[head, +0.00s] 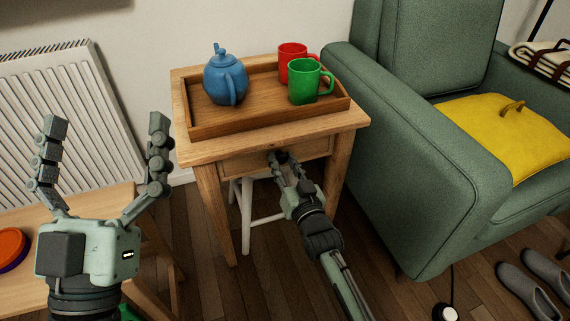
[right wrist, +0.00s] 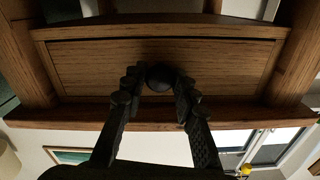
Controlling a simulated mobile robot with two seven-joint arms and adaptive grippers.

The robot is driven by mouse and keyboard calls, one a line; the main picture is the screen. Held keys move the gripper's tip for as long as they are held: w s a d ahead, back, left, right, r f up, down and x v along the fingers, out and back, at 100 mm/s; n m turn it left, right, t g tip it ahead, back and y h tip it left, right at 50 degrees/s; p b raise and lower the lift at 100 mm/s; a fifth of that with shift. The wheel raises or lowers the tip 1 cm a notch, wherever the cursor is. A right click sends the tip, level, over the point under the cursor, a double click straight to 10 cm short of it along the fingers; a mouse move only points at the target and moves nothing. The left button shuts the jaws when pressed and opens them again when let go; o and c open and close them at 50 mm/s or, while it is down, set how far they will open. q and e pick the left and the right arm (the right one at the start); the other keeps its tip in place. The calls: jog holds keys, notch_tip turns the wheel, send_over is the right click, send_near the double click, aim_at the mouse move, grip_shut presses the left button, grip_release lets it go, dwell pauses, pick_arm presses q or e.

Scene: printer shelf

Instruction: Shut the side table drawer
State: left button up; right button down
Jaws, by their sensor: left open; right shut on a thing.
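The wooden side table (head: 188,152) stands between the radiator and the armchair. Its drawer front (head: 232,165) shows under the top, partly hidden by my right gripper (head: 277,158). In the right wrist view the drawer front (right wrist: 85,68) fills the opening of its frame and looks about flush, though a small gap is hard to judge. A round dark knob (right wrist: 161,76) sits at its middle. My right gripper's fingers are shut on the knob from both sides. My left gripper (head: 105,125) is open and empty, raised at the left, away from the table.
A wooden tray (head: 215,128) on the table holds a blue teapot (head: 225,78), a red mug (head: 291,53) and a green mug (head: 303,88). A green armchair (head: 420,170) stands close at the right. A white stool (head: 246,210) is under the table. A low wooden surface (head: 25,295) is at lower left.

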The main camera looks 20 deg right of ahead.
jog(key=c, duration=1.6)
grip_release()
jog(key=shift+w+r, duration=0.1)
jog(key=shift+w, duration=0.1)
jog(key=o, duration=0.4)
jog(key=shift+o, duration=0.2)
jog(key=s, duration=1.2)
jog(key=shift+d, duration=0.2)
